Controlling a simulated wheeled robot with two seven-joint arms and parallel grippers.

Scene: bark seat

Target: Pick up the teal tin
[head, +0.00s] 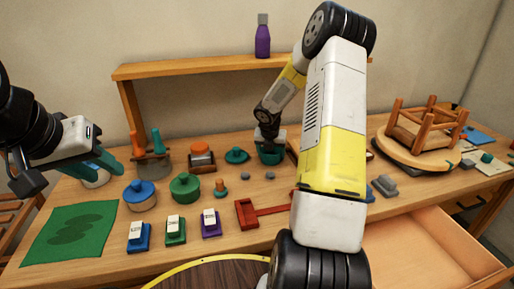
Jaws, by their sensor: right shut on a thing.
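The teal tin (271,157) stands at the back middle of the workbench, just under my right gripper (268,147). My right gripper points down and is shut on the tin's upper part. The fingers hide some of the tin, and I cannot tell whether it touches the bench.
A wooden shelf (190,67) with a purple bottle (263,38) stands behind. An upturned stool (420,140) is at right. A drawer (425,250) is open below. My right arm hides part of the bench.

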